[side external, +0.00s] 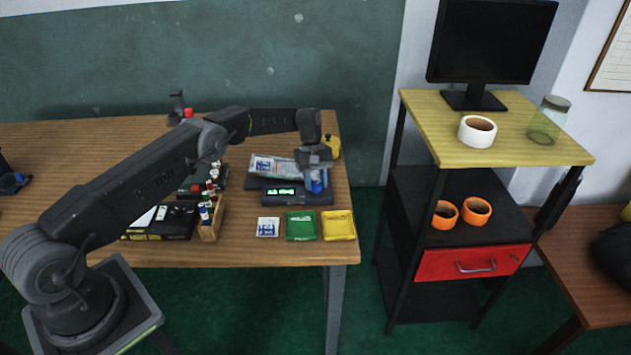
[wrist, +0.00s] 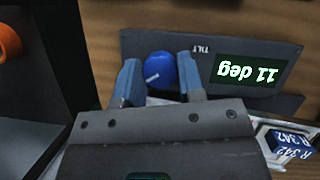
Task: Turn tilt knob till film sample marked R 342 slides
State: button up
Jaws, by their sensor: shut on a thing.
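The blue tilt knob (wrist: 160,72) is on the front of the dark tilt device (wrist: 150,43), beside the word TILT. My gripper (wrist: 158,80) is shut on the knob, one finger on each side. The display (wrist: 250,72) reads 11 deg, upside down in the wrist view; it glows green in the side view (side external: 281,193). In the side view, a white and blue pouch (side external: 270,166) lies on the device's top plate.
In front of the device lie a white and blue packet (side external: 268,227), a green packet (side external: 300,226) and a yellow packet (side external: 339,225). A wooden rack of small bottles (side external: 211,217) stands to the left. A shelf unit with a yellow top (side external: 540,150) stands to the right.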

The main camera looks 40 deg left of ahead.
aim_at(317, 187)
jog(key=shift+m, duration=0.6)
jog(key=o, duration=0.9)
jog(key=shift+r, duration=0.5)
notch_tip(317, 187, up, 3)
jog(key=shift+r, duration=0.1)
jog(key=s+a+r, duration=0.2)
jog(key=a, duration=0.1)
jog(key=s+a+r, duration=0.2)
jog(key=a, duration=0.1)
jog(key=s+a+r, duration=0.2)
jog(key=a, duration=0.1)
jog(key=shift+s+a+r, duration=0.25)
jog(key=shift+a+r, duration=0.1)
jog(key=shift+r, duration=0.05)
